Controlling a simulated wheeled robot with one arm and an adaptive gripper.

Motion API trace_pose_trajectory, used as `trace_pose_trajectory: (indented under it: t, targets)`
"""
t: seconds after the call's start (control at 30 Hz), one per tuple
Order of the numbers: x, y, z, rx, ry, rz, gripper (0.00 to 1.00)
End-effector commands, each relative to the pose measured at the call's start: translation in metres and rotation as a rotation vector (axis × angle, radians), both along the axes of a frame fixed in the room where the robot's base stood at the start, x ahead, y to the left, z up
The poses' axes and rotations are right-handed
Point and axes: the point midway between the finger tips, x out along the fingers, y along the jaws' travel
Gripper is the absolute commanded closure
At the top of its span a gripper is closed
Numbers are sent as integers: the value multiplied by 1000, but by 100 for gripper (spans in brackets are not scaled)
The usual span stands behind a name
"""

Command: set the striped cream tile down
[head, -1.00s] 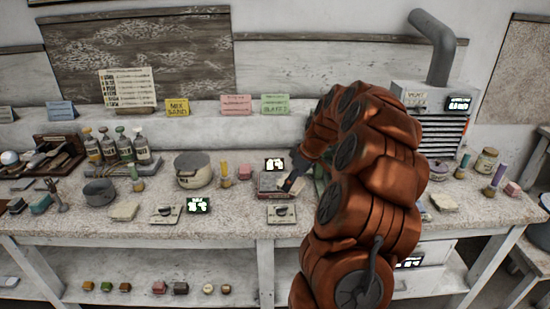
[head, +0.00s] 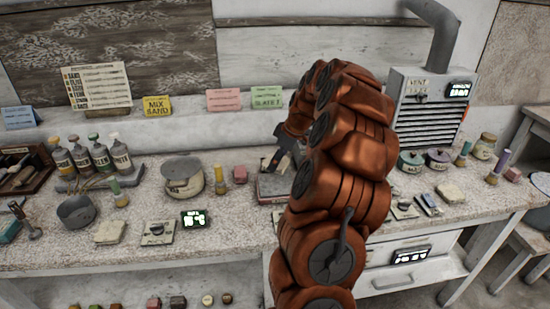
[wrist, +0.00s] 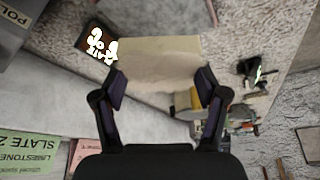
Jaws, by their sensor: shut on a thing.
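In the wrist view the cream tile (wrist: 155,58) spans the gap between the two dark fingers of my gripper (wrist: 161,84). It looks like a plain pale slab there, and I cannot make out stripes. My gripper is shut on it. In the head view my gripper (head: 282,157) is angled down over a low grey and reddish box (head: 272,187) on the bench. The tile is not clear in the head view, and my arm hides part of the box. I cannot tell whether the tile touches anything below.
A lit display (wrist: 98,44) lies beside the tile in the wrist view.

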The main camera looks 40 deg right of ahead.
Motion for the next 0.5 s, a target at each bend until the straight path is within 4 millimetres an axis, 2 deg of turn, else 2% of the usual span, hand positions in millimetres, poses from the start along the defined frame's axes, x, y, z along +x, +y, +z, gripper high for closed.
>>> trace_pose_trajectory:
  t: [0.43, 0.5]
  targets:
    - [-1, -1, -3, 1, -4, 0, 72]
    - [-1, 0, -9, 2, -2, 0, 72]
